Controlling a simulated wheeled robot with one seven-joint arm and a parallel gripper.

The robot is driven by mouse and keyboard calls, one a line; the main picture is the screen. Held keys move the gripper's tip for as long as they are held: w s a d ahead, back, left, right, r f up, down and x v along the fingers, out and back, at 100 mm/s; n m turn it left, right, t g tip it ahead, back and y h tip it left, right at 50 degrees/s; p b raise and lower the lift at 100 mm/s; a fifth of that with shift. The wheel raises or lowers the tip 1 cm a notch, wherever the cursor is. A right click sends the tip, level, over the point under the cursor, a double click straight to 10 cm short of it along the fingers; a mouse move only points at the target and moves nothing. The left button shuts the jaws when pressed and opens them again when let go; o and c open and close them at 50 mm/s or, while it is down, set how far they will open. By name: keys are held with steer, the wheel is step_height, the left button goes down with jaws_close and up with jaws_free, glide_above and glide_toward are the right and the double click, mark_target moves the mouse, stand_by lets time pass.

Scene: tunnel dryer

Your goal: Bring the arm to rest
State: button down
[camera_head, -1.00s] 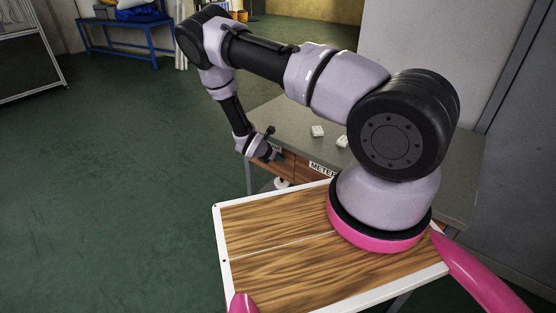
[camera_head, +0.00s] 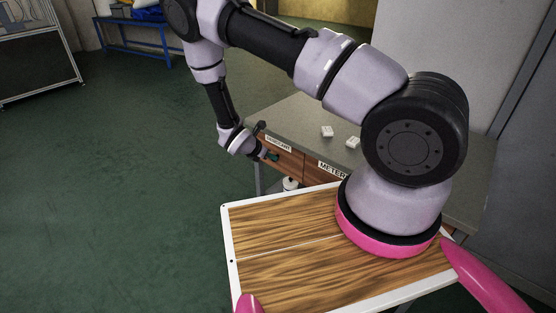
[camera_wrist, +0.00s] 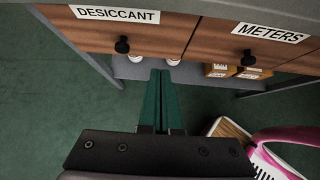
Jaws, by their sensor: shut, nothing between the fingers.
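My gripper (camera_wrist: 161,78) is shut and empty, its two green fingers side by side in the wrist view. It points toward the drawer fronts of the grey-topped table, below the desiccant drawer (camera_wrist: 120,38) and to the left of the meters drawer (camera_wrist: 245,45). In the head view my gripper (camera_head: 271,155) is small and sits by the front left corner of that table. My arm (camera_head: 270,45) reaches out to the left from its base and bends down at the elbow. Whether the fingers touch anything is not clear.
The grey table (camera_head: 290,112) carries two small white blocks (camera_head: 327,131). Under it, a shelf (camera_wrist: 200,72) holds white-topped items and brown boxes (camera_wrist: 218,70). A blue bench (camera_head: 135,40) stands far back. Green floor on the left is clear.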

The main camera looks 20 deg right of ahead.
steer(key=s+d+r+m+g+y, duration=0.15)
steer(key=r+m, duration=0.35)
steer(key=r, duration=0.6)
steer(key=s+d+r+m, duration=0.25)
steer(key=r+m, duration=0.35)
steer(key=r, duration=0.5)
steer(key=s+d+r+m+g+y, duration=0.15)
steer(key=r+m, duration=0.35)
steer(key=r, duration=0.7)
steer(key=s+r+m+t+y, duration=0.5)
steer(key=s+r+m, duration=0.8)
steer(key=s+r, duration=0.7)
steer(key=shift+s+a+r+y, duration=0.2)
steer(key=shift+a+r+y, duration=0.1)
steer(key=shift+y, duration=0.4)
